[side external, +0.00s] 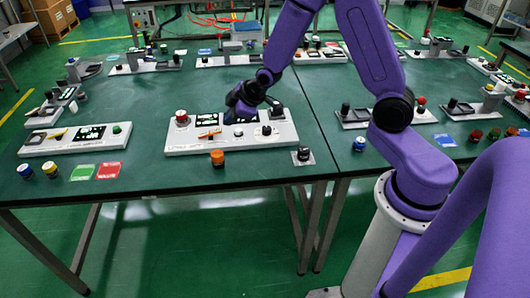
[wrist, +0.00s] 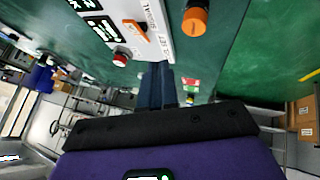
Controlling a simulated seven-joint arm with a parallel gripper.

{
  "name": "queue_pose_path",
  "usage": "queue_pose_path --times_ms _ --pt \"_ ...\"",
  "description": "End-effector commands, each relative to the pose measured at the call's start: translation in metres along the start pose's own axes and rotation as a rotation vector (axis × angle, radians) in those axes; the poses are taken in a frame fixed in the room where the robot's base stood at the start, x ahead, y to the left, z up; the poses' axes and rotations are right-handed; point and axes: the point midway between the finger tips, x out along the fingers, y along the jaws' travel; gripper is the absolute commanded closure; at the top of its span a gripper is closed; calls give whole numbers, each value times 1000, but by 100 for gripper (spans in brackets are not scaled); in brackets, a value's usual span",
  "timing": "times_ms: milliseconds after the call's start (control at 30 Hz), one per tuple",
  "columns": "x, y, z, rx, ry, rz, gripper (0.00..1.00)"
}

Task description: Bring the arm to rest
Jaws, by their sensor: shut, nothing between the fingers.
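My purple arm (side external: 378,50) reaches over the green table from the right in the side view. My gripper (side external: 233,113) is over the white control panel (side external: 190,148), near its back middle. The side view does not show whether it touches the panel. In the wrist view my gripper's dark fingers (wrist: 157,80) are together with nothing between them. The panel (wrist: 160,38) is ahead of them, with its red button (wrist: 120,60) to their left.
An orange knob (side external: 217,157) and a black knob piece (side external: 303,155) stand in front of the panel. Another white panel (side external: 65,145) lies to the left. Green (side external: 83,172) and red (side external: 108,170) cards lie at the front edge. More devices line the table's back and right.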

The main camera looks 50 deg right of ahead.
Motion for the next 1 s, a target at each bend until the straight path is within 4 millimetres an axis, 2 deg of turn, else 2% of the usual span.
queue_pose_path --times_ms 100,233,367,500,633,800,1000 --pt "-33 -42 -13 -23 -20 -105 100" --pt "-71 -85 -14 -47 -67 -207 100" --pt "-112 -124 -6 -80 -124 -293 100" --pt "-159 -158 14 -124 -199 -367 100" --pt "-201 -181 40 -169 -275 -414 100" --pt "-247 -196 77 -227 -368 -442 100" --pt "-275 -199 103 -269 -432 -445 100"
